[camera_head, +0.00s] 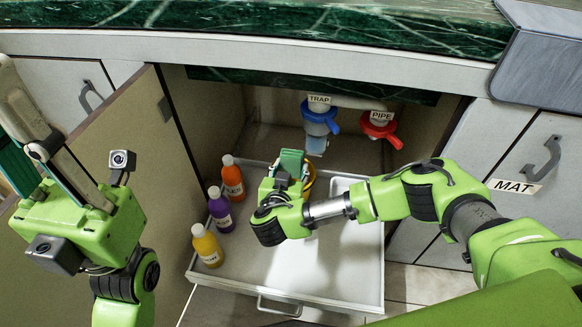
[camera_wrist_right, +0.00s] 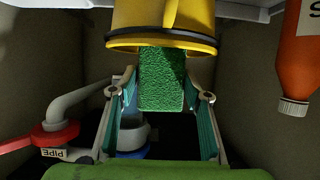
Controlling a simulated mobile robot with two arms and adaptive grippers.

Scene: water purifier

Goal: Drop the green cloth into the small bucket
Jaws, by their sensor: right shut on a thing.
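The green cloth (camera_wrist_right: 162,78) shows between the fingers of my right gripper (camera_wrist_right: 162,92) in the right wrist view, a textured green strip. My right gripper is shut on it. The small yellow bucket (camera_wrist_right: 190,22) has its dark-banded rim right by the cloth's far end. I cannot tell whether the cloth reaches inside the mouth. In the head view my right gripper (camera_head: 291,160) is over the back of the drawer tray and hides most of the bucket (camera_head: 311,178). My left gripper (camera_head: 15,130) is raised at the far left, its fingers partly cut off by the frame.
Orange (camera_head: 232,178), purple (camera_head: 220,210) and yellow (camera_head: 206,246) bottles stand along the left of the pulled-out white drawer tray (camera_head: 350,300). The blue trap (camera_head: 318,120) and red pipe valve (camera_head: 379,127) hang behind. The open cabinet door (camera_head: 135,170) stands left. The tray's front is clear.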

